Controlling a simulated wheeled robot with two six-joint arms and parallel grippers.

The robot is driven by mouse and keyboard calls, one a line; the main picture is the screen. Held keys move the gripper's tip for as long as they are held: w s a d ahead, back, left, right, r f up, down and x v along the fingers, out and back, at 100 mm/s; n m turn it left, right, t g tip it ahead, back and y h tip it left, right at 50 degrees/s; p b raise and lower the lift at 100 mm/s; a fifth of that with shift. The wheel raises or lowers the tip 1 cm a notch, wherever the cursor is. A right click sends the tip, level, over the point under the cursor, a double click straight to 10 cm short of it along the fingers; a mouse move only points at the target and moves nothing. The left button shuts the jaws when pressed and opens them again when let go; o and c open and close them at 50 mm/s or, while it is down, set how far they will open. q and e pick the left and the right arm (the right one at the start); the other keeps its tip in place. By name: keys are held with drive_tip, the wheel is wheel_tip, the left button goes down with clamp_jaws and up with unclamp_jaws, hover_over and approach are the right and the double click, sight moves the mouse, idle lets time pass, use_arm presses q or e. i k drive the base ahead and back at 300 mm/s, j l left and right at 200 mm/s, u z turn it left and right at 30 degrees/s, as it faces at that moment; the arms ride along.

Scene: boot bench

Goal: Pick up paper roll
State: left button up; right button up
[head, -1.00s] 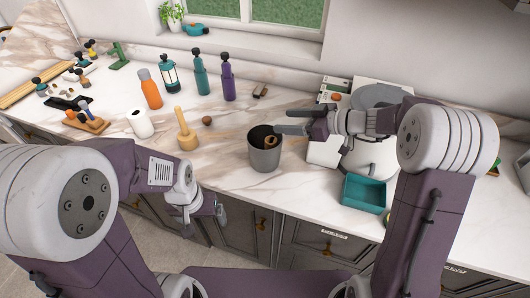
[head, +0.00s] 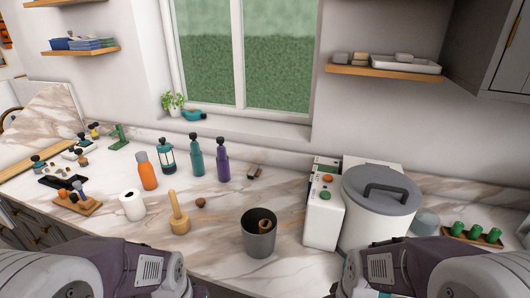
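The white paper roll (head: 131,207) stands upright on the marble counter, left of centre, with its dark core hole showing on top. It is left of a wooden mallet-like tool (head: 178,214) and in front of an orange bottle (head: 147,171). Nothing holds or covers it. My left and right arms show along the bottom of the head view, but the fingers of both grippers are out of the picture.
A white appliance with a grey lid (head: 381,190) stands at the right. A wooden tray (head: 77,205) lies left.

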sight(131, 200)
drive_tip(key=u, duration=1.25)
drive_tip(key=i+j, duration=0.15)
drive_tip(key=j, duration=0.2)
drive_tip(key=i+j, duration=0.2)
drive_tip(key=j, duration=0.2)
drive_tip(key=i+j+z, duration=0.1)
drive_tip(key=j, duration=0.25)
drive_tip(key=i+j, duration=0.2)
drive_tip(key=j, duration=0.15)
drive_tip(key=i+j, duration=0.15)
drive_tip(key=j, duration=0.25)
drive_tip(key=i+j+z, duration=0.1)
drive_tip(key=j, duration=0.25)
drive_tip(key=i, duration=0.05)
